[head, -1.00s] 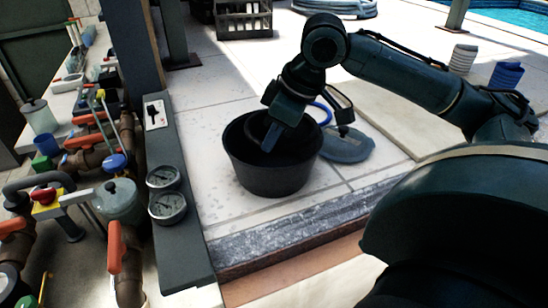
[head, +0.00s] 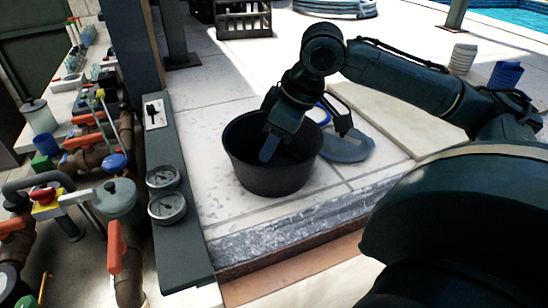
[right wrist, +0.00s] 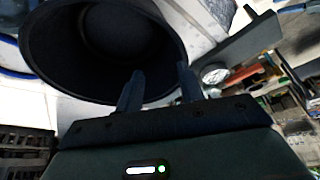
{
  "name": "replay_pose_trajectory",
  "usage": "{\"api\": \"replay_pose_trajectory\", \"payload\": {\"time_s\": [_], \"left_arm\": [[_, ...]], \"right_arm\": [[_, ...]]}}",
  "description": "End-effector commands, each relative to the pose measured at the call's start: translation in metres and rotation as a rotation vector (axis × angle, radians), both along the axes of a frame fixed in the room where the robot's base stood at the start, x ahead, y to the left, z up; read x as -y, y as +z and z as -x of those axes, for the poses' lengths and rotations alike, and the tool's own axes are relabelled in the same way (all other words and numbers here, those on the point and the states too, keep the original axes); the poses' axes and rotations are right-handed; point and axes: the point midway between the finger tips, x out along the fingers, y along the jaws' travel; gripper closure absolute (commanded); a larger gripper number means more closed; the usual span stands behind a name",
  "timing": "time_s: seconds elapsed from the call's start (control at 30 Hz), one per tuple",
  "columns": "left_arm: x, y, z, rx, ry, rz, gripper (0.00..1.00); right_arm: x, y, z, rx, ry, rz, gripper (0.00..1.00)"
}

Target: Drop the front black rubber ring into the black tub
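The black tub (head: 275,183) stands upright on the pale paving in the middle of the head view. Its open mouth and dark inside (right wrist: 60,45) fill the upper left of the right wrist view. My right gripper (head: 275,149) points down over the tub's mouth, its fingertips about at rim height. In the right wrist view its two fingers (right wrist: 158,82) are apart with nothing between them. I cannot make out the black rubber ring; the tub's floor is too dark to tell what lies there. My left gripper is not in view.
A grey-blue lid-like disc (head: 348,148) lies right of the tub, with a blue loop beside it. Pipes with orange handles (head: 115,245) and two gauges (head: 166,208) are at left. A dark crate (head: 243,22) stands behind. The stone edge (head: 300,220) runs in front.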

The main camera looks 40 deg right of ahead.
Motion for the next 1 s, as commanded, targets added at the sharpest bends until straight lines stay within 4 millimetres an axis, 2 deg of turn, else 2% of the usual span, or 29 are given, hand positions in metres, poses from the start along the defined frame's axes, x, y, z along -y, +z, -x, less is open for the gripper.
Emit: {"api": "replay_pose_trajectory", "payload": {"time_s": [0.17, 0.27, 0.5, 0.7, 0.8, 1.0], "left_arm": [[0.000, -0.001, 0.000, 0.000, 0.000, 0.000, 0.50], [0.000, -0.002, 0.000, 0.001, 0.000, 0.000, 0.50], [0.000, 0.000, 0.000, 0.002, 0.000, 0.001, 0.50], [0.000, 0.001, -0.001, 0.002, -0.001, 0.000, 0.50], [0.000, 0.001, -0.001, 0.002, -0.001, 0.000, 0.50], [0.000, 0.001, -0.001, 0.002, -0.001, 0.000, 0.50]], "right_arm": [[0.002, 0.011, 0.003, 0.003, -0.001, 0.000, 0.62], [0.006, 0.027, 0.009, 0.006, -0.002, 0.002, 0.62], [0.017, 0.078, 0.027, 0.006, -0.001, 0.000, 0.62], [0.023, 0.109, 0.037, 0.006, 0.001, -0.002, 0.62], [0.025, 0.118, 0.041, 0.004, 0.001, -0.001, 0.62], [0.026, 0.122, 0.043, 0.000, 0.000, -0.001, 0.62]]}}
